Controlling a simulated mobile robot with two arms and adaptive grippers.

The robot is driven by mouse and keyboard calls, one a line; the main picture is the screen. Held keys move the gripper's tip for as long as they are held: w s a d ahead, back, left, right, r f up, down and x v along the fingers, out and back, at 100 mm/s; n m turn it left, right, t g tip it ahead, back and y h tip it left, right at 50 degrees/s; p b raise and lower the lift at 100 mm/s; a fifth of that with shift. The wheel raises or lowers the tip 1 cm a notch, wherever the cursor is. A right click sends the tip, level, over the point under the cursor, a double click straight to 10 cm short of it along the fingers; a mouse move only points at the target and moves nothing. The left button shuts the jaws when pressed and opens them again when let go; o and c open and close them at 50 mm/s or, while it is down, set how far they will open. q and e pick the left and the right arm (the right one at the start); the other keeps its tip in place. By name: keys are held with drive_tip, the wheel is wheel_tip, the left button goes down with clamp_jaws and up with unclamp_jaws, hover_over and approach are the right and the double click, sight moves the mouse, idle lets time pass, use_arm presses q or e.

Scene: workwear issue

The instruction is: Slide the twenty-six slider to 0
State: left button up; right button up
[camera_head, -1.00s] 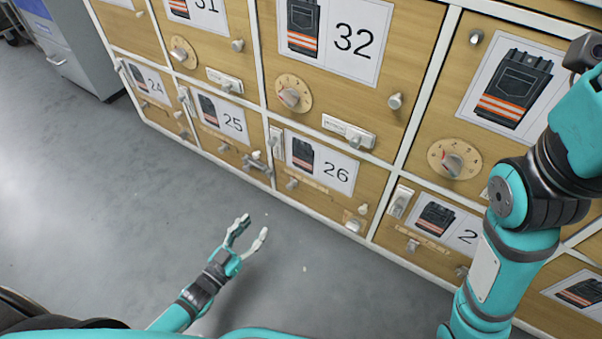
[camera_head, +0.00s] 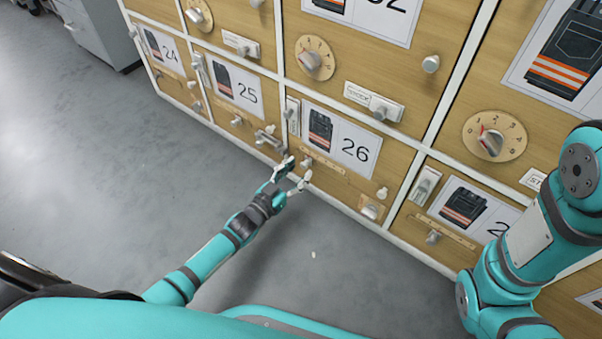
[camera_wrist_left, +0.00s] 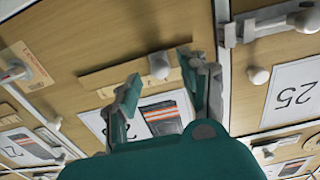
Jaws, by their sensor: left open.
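The door marked 26 (camera_head: 384,158) is low in the cabinet, right of door 25. The strip's marks are too small to read. My left gripper (camera_head: 298,171) is open just in front of this knob. In the left wrist view the knob (camera_wrist_left: 159,66) shows between the two spread fingers (camera_wrist_left: 160,72), with a gap on each side; contact is not visible. My right arm is at the right; its gripper is out of view.
A bolt (camera_head: 268,138) projects from door 25 close to my left gripper.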

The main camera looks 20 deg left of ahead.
use_arm(q)
drive_tip(key=shift+b+x, duration=0.3)
drive_tip(key=shift+x, duration=0.7)
clamp_jaws()
